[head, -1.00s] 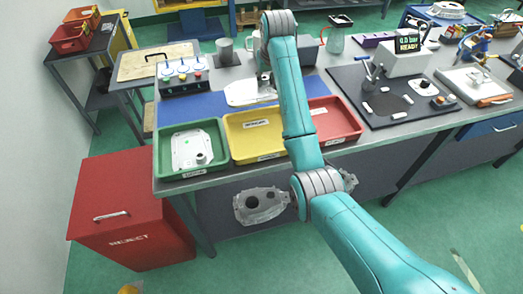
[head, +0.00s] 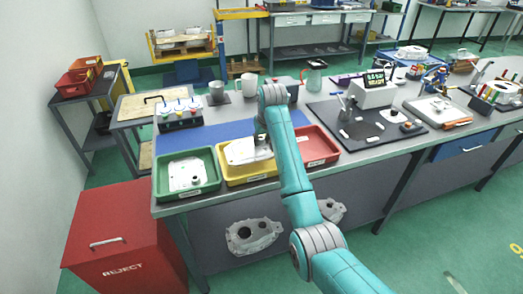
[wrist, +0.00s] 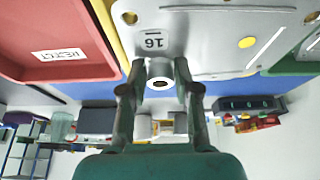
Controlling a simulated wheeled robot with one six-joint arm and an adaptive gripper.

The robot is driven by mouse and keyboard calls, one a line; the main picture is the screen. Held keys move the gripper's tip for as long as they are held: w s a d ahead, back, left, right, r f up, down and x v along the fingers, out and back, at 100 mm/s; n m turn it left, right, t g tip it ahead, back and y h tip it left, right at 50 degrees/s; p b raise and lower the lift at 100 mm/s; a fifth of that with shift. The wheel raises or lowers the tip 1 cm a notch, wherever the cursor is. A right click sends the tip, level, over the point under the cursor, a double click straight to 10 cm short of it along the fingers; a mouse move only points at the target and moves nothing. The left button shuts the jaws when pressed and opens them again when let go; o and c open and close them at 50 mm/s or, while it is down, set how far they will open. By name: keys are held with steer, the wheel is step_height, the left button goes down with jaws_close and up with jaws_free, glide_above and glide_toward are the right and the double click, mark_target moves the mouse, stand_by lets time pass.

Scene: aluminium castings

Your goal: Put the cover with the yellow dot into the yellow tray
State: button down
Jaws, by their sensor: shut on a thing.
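The cover with the yellow dot (wrist: 247,42) is a flat silver casting with a label reading 16. My gripper (wrist: 159,88) is shut on its round boss in the wrist view. In the head view the cover (head: 243,151) is over the yellow tray (head: 252,178), mostly hiding the tray's inside. The tray's yellow rim also shows beside the cover in the wrist view (wrist: 106,22). I cannot tell whether the cover touches the tray floor. My arm partly hides the gripper in the head view.
The green tray (head: 160,184) at left holds another cover (head: 183,175). The red tray (head: 318,153) is at right and looks empty. A blue mat (head: 215,132) lies behind the trays. A red reject bin (head: 120,235) stands at the front left.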

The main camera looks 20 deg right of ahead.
mark_target(263, 146)
steer(key=shift+f, duration=2.2)
steer(key=shift+f, duration=0.1)
steer(key=c, duration=0.8)
jaws_free()
steer(key=shift+c, duration=0.2)
steer(key=v, duration=1.2)
steer(key=shift+s, duration=0.1)
